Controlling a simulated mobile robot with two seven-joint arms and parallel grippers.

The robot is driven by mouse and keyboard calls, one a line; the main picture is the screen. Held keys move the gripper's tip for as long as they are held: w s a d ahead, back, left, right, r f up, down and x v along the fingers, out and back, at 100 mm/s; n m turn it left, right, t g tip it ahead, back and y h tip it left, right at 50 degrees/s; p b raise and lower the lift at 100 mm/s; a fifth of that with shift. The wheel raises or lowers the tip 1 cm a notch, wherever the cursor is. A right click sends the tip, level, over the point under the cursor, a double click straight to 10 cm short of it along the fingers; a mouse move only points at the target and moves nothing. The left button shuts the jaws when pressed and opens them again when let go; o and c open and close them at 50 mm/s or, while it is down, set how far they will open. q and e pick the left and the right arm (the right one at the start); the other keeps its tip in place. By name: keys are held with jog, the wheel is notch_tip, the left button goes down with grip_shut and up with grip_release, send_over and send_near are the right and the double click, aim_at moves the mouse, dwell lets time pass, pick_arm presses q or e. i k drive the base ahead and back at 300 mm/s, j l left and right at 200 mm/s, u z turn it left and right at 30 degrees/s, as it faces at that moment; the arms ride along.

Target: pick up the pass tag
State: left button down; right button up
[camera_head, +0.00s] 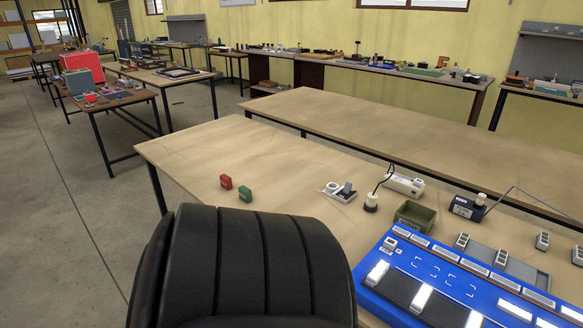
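A small green block-like tag (245,193) stands on the near wooden table (200,150), left of the table's middle. A similar red tag (226,182) stands just behind it to the left, a small gap apart. No lettering is readable on either, so I cannot confirm which is the pass tag; green suggests it. Neither of my grippers is in view.
A black chair back (250,262) fills the near foreground before the tags. To the right are a blue lightbox panel (367,244), a dark green bin (414,216), a white power strip (404,184) and several small modules. The table's left part is clear.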

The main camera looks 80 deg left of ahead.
aim_at(245, 193)
jog(key=u, duration=2.9)
jog(key=z, duration=0.3)
jog(key=i+j+z, duration=0.45)
jog(key=z, duration=0.2)
jog(key=i+j+z, duration=0.15)
jog(key=j+z, duration=0.15)
jog(key=j, duration=0.15)
jog(key=i+j+z, duration=0.1)
jog(key=j+z, duration=0.25)
